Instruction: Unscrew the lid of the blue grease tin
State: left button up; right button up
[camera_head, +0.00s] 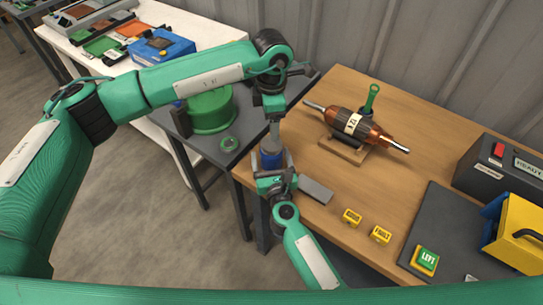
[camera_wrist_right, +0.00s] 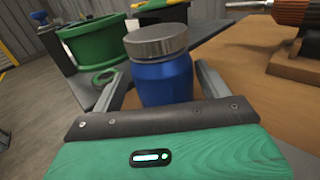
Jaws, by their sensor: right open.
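The blue grease tin (camera_head: 270,160) stands upright near the left edge of the wooden bench, partly hidden in the head view. In the right wrist view its blue body (camera_wrist_right: 163,82) has a ribbed silver lid (camera_wrist_right: 156,42) on top. My right gripper (camera_head: 272,172) is open, with one finger on each side of the tin in the right wrist view (camera_wrist_right: 160,82). Whether the fingers touch it I cannot tell. My left gripper (camera_head: 273,132) points down over the tin in the head view. Its fingers look thin and edge-on, so their opening is unclear, and no finger shows on the lid in the wrist view.
A copper rotor (camera_head: 352,125) sits on a wooden stand to the right. A grey block (camera_head: 315,190) lies beside my right gripper. A dark side table (camera_head: 225,155) to the left carries a green drum (camera_head: 210,110) and a green ring (camera_head: 229,143). Yellow tags (camera_head: 352,217) lie near the front edge.

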jog(key=shift+w+a, duration=0.1)
jog(key=shift+w, duration=0.45)
pick_arm(q)
jog(key=shift+w, duration=0.1)
pick_arm(e)
jog(key=shift+w+a, duration=0.15)
jog(key=shift+w, duration=0.7)
jog(key=shift+s, duration=0.1)
